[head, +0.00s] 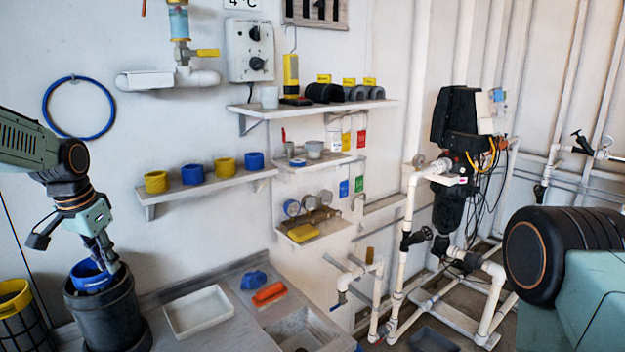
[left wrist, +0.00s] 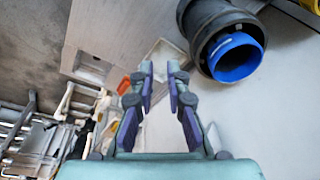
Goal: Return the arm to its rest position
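My left arm comes in from the left in the head view, and its gripper (head: 108,255) points down by a black cylindrical vessel (head: 105,310). A blue ring or cup (head: 90,276) sits inside the vessel's top. In the left wrist view my left gripper (left wrist: 160,68) has its two fingers apart with nothing held between them. There the black vessel (left wrist: 195,22) with the blue piece (left wrist: 236,60) lies to the right of the fingers, apart from them. My right gripper is out of view; only a part of my right arm shows at the right of the head view.
A white tray (head: 198,311) stands on the bench beside the vessel, with a blue piece (head: 253,280) and an orange one (head: 269,294) further right. A wall shelf (head: 207,186) carries blue and yellow rings. A yellow-rimmed basket (head: 14,298) stands at the lower left.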

